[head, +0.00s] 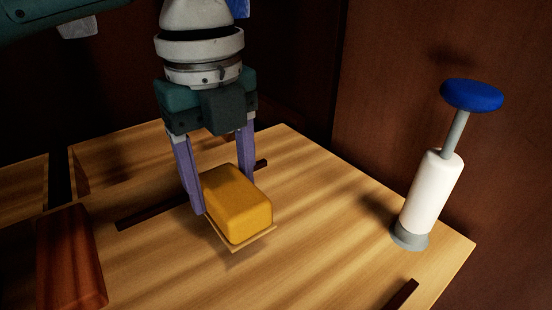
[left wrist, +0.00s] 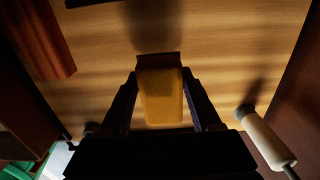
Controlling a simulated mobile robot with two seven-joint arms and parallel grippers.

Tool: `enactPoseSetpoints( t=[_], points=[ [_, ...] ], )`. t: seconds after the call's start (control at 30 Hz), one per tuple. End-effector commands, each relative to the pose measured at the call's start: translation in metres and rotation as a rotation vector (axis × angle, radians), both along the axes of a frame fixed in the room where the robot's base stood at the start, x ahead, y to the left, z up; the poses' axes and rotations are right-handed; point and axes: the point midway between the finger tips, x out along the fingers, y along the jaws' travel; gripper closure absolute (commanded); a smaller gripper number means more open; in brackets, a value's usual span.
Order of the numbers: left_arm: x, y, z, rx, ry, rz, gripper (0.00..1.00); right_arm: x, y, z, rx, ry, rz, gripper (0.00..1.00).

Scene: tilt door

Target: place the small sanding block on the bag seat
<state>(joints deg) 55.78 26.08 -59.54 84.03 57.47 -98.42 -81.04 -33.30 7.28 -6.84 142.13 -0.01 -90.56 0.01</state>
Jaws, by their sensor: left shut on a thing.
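The small sanding block (head: 238,205) is a yellow rounded block with a thin tan base. My left gripper (head: 224,194) points down with its two purple fingers shut on the block's sides. The base looks slightly above the wooden top, with a shadow under it. In the left wrist view the block (left wrist: 161,95) sits between the dark fingers of the left gripper (left wrist: 161,88). I cannot tell which thing is the bag seat. My right gripper is not in view.
A white pump-like cylinder (head: 432,195) with a blue knob (head: 471,95) stands at the right on the wooden top (head: 310,230). A red-brown block (head: 70,255) lies at the left. Dark strips (head: 145,214) cross the top. A brown panel (head: 400,60) rises behind.

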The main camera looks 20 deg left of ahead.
Motion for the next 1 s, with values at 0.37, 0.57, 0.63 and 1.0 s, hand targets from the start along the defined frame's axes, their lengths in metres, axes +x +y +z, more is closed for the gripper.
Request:
enactPoseSetpoints(
  t=[0.37, 0.57, 0.63, 1.0],
  points=[
    [0.0, 0.0, -0.054, 0.001, 0.001, 0.0, 0.94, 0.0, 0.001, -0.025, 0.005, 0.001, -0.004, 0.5],
    [0.0, 0.0, -0.052, 0.001, 0.001, 0.0, 0.94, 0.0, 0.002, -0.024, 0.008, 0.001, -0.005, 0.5],
    [0.0, 0.0, -0.054, 0.0, 0.001, 0.0, 0.94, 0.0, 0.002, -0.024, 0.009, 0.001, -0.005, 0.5],
    [0.0, 0.0, -0.056, 0.001, 0.002, 0.0, 0.06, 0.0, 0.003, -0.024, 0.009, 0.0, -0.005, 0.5]
  ],
)
